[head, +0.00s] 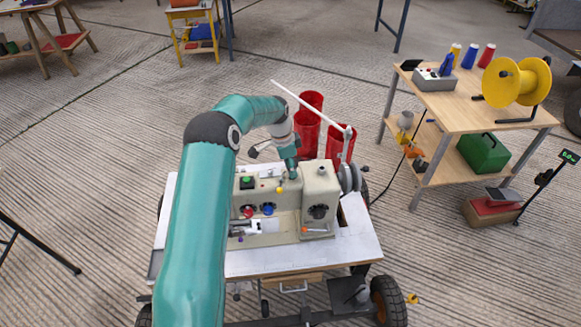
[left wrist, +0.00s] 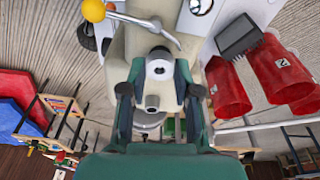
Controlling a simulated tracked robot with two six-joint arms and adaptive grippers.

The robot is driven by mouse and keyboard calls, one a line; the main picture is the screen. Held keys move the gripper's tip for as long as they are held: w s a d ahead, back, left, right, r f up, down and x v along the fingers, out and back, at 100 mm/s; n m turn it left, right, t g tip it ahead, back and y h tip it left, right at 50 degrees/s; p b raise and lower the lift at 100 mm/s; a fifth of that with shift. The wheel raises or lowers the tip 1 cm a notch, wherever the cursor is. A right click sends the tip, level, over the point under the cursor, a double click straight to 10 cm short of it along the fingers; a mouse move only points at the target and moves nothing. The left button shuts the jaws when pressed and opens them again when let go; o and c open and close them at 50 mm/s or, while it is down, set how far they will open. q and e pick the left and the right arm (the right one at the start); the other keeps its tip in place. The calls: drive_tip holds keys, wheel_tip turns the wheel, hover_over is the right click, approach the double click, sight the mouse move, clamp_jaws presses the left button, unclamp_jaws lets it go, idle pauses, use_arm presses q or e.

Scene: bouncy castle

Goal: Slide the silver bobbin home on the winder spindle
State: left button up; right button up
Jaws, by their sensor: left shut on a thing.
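The beige winder machine (head: 318,190) stands on a white-topped cart (head: 345,250). My left arm reaches over it from the left, and my left gripper (head: 290,165) is low at the machine's top. In the left wrist view, my left gripper (left wrist: 158,85) is shut on the silver bobbin (left wrist: 158,66), a short grey cylinder with a dark hole, seen end-on between the fingers. The beige machine body lies right behind it. The spindle is not clearly visible, so I cannot tell whether the bobbin is around it. My right gripper is not in view.
A lever with a yellow ball (left wrist: 93,10) is close to the fingers. Red bins (head: 308,133) stand behind the machine, with a thin white rod (head: 305,103) slanting across them. A wooden table (head: 450,115) with a yellow reel (head: 516,82) stands at the right.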

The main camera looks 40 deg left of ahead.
use_arm(q)
drive_tip(key=shift+f, duration=0.35)
idle(0.3)
drive_tip(key=o, duration=0.9)
drive_tip(key=shift+r, duration=0.15)
drive_tip(key=r, duration=0.3)
drive_tip(key=s+r, duration=0.1)
drive_tip(key=r, duration=0.3)
drive_tip(key=a+r, duration=0.1)
drive_tip(key=r, duration=0.3)
drive_tip(key=shift+s+a+r, duration=0.1)
drive_tip(key=shift+s+r, duration=0.15)
drive_tip(key=shift+s, duration=0.1)
